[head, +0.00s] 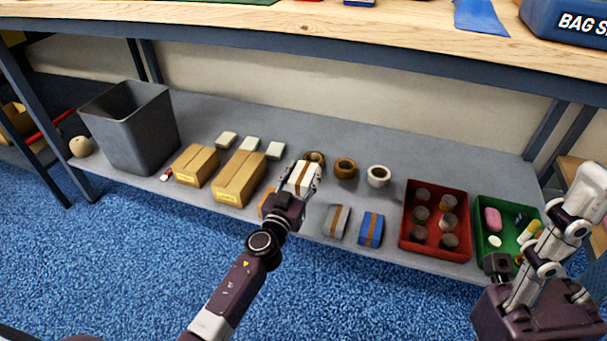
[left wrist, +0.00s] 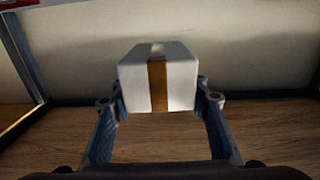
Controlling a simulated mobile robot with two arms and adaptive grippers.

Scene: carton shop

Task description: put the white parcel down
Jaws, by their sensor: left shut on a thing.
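The white parcel (head: 301,176), with a brown tape band, is in my left gripper (head: 298,184) over the front part of the grey lower shelf. In the left wrist view the parcel (left wrist: 158,78) sits between the two fingers (left wrist: 160,103), one on each side. I cannot tell from these frames whether its underside touches the shelf. My right gripper (head: 530,260) is at the right, in front of the green tray; how its fingers stand is unclear.
Two brown cartons (head: 240,178) and a grey bin (head: 132,125) stand left. A grey parcel (head: 336,222) and blue parcel (head: 371,229) lie right of the gripper, tape rolls (head: 345,168) behind. A red tray (head: 405,246) and green tray (head: 482,238) stand right. The tabletop (head: 250,22) overhangs.

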